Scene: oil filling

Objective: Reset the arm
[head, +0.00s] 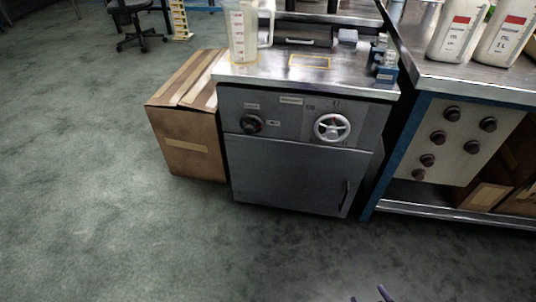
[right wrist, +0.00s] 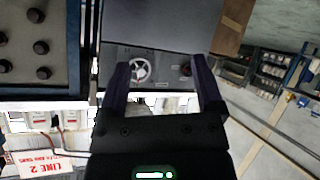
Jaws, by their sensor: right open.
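My right gripper (head: 369,296) shows only as two dark fingertips at the bottom edge of the head view, over the floor and well in front of the grey cabinet (head: 285,172). In the right wrist view the same gripper (right wrist: 161,62) has its two fingers wide apart with nothing between them. That view looks upside down. The cabinet's white handwheel (right wrist: 140,70) shows beyond the fingers, apart from them; in the head view the handwheel (head: 332,127) is on the cabinet front. My left gripper is not in view.
A clear measuring jug (head: 243,32) stands on the cabinet top. White bottles (head: 459,30) stand on the right bench (head: 475,82). A cardboard box (head: 188,120) is left of the cabinet. An office chair (head: 135,22) is far back. The floor (head: 110,215) in front and left is clear.

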